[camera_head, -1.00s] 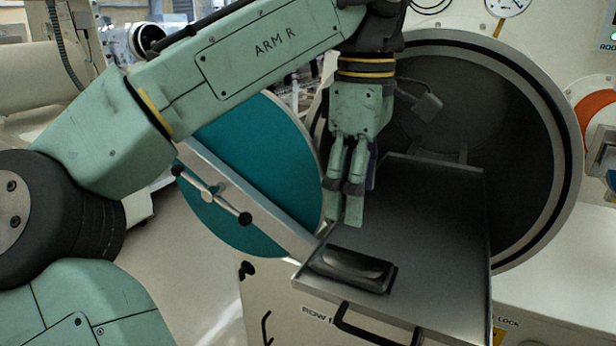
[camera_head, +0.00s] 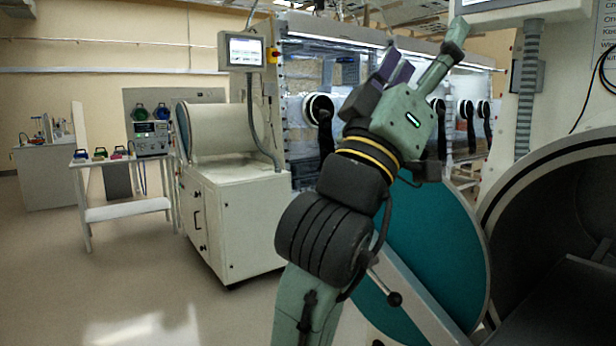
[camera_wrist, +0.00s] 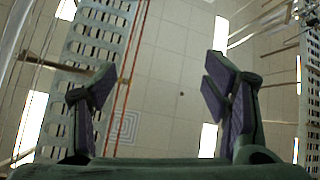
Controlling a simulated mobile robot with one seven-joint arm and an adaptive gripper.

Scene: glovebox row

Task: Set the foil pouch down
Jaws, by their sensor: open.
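My gripper (camera_head: 426,52) is raised, pointing up in front of the glovebox windows in the head view. Its fingers are spread wide apart. In the wrist view the gripper (camera_wrist: 160,85) is open with purple pads, and nothing is between them but the ceiling behind. The foil pouch is in neither current view. The sliding tray (camera_head: 570,305) shows only in part at the lower right, in the round port opening; no pouch is visible on that part.
The teal round door (camera_head: 430,250) stands open just behind and right of my arm. A white cabinet (camera_head: 235,225) with a screen (camera_head: 245,51) above it stands left of centre. A white cart (camera_head: 125,212) is farther left. The floor at the lower left is clear.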

